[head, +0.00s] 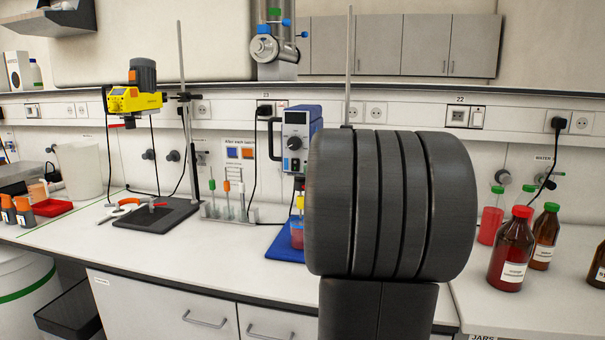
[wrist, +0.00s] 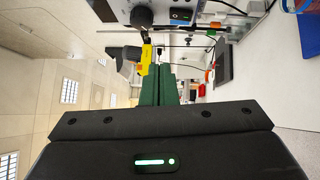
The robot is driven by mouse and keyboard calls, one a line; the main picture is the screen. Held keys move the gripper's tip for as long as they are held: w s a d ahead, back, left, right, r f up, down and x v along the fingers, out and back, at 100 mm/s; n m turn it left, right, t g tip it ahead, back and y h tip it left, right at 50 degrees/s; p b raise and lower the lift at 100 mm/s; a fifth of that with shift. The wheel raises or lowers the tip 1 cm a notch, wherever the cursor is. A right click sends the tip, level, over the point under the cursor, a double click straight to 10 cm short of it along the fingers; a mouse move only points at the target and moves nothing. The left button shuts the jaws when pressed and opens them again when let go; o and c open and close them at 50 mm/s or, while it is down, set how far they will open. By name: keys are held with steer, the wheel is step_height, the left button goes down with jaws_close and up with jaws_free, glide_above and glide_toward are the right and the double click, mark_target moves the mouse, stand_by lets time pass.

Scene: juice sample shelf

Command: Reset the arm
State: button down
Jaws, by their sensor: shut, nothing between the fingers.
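My arm shows in the head view as a large dark ribbed link (head: 390,205) in front of the right half of the bench. It hides part of the bench and wall behind it. My gripper is not seen in the head view. In the wrist view my gripper (wrist: 159,84) shows beyond the dark wrist housing with its green light. Its dark green fingers are together and hold nothing. The wrist picture is turned on its side, with the bench along the right.
A blue mat (head: 284,247) with a red-filled vessel (head: 297,232) lies just left of my arm. A yellow stirrer (head: 135,98) hangs on a stand further left. Brown bottles (head: 511,252) stand at the right. The bench front left of centre is clear.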

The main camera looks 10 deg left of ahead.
steer(key=shift+s+d, duration=0.45)
